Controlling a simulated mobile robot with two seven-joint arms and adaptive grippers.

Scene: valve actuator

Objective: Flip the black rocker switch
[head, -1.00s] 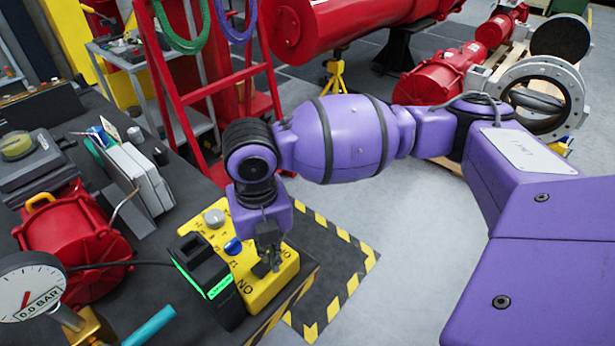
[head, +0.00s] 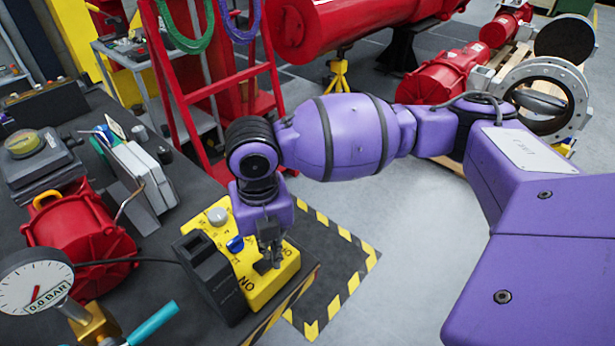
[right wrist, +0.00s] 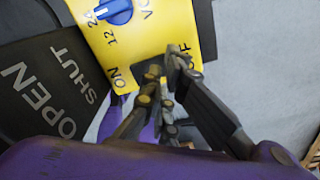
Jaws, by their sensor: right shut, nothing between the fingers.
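The yellow control box (head: 262,285) stands at the bench's front right corner, with a grey knob (head: 217,216) and a blue knob (head: 235,244). The blue knob also shows in the right wrist view (right wrist: 114,11). The black rocker switch (right wrist: 152,74) sits between the ON and OFF labels, mostly covered by my fingers. My right gripper (head: 268,262) is shut and empty, fingertips down at the switch. I cannot tell whether they touch it or which way it is tipped. My left gripper is not in view.
A black indicator unit (head: 212,278) marked OPEN and SHUT stands close left of the box, its panel unlit. A pressure gauge (head: 35,287) reads 0.0 BAR. A red actuator (head: 75,235) is further left. The floor right of the bench is clear.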

